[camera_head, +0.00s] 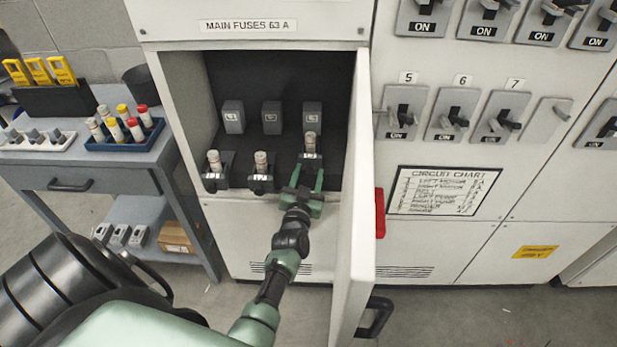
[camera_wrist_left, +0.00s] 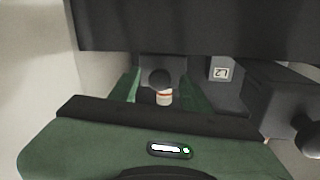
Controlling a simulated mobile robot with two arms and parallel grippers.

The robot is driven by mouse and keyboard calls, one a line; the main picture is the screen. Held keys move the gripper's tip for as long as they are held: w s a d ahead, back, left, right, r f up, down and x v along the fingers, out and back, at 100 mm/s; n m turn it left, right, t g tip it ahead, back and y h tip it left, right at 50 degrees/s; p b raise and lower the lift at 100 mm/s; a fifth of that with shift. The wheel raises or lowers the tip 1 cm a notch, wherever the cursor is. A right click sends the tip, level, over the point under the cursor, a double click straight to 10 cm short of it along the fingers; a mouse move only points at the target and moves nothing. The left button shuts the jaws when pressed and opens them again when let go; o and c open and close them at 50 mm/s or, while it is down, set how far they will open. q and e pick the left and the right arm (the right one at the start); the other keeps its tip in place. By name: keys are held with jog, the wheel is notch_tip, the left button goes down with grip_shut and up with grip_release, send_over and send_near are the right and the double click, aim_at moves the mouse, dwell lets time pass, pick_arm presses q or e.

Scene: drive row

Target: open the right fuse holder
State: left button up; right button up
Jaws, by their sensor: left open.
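The right fuse holder (camera_head: 311,156) is dark, with a pale fuse (camera_head: 310,141) showing above it, in the open cabinet below the rightmost grey block. My left gripper (camera_head: 303,188) reaches in from below with its green fingers open, just in front of this holder. In the left wrist view, the open fingers (camera_wrist_left: 168,92) stand on either side of a dark round knob (camera_wrist_left: 160,78) and a pale fuse end with a red band (camera_wrist_left: 164,97). Contact cannot be told. The lower part of the holder is hidden by the gripper. My right gripper is not in view.
The left (camera_head: 215,180) and middle (camera_head: 260,184) fuse holders stand beside it, fuses showing. The open cabinet door (camera_head: 352,220) is close to the right of my arm. A side table (camera_head: 120,160) with a blue fuse tray (camera_head: 125,146) stands at left.

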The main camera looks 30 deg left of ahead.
pick_arm(q)
grip_shut()
jog(key=shift+s, duration=0.1)
dwell(1.3)
